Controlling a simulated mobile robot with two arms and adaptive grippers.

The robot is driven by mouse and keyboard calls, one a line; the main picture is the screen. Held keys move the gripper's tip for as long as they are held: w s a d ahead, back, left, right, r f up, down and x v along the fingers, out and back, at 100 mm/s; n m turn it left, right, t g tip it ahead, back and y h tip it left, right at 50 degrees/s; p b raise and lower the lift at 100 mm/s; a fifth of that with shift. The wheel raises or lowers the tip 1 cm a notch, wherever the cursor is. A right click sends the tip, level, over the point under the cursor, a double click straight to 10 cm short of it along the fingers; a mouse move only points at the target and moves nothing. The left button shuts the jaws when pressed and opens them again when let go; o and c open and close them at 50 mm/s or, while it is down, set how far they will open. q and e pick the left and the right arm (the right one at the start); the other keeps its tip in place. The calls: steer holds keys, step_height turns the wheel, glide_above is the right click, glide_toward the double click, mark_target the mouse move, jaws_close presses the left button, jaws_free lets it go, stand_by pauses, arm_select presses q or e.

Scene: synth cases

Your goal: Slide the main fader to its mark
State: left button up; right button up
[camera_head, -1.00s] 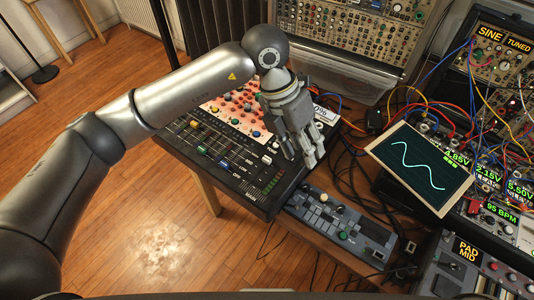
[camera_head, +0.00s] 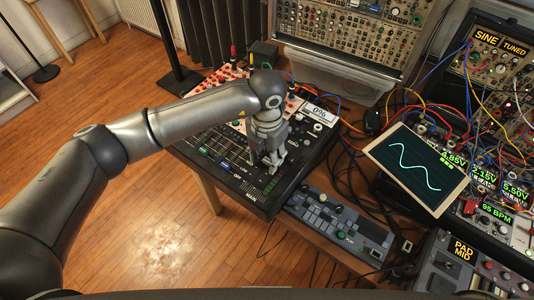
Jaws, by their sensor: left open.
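The mixer (camera_head: 228,160) lies on the wooden table, with rows of faders along its front part. A small white display (camera_head: 319,113) at the mixer's back right seems to read 0%. My right gripper is out of view.
A grey keyboard-like unit (camera_head: 340,222) stands at the mixer's right. A tilted screen (camera_head: 416,168) shows a wave. Loose black cables lie between them, and coloured patch cables hang at the right. A black stand (camera_head: 180,75) rises behind the mixer's left side.

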arm_select(q)
steer(key=shift+f, duration=0.2)
jaws_close()
stand_by(0.3)
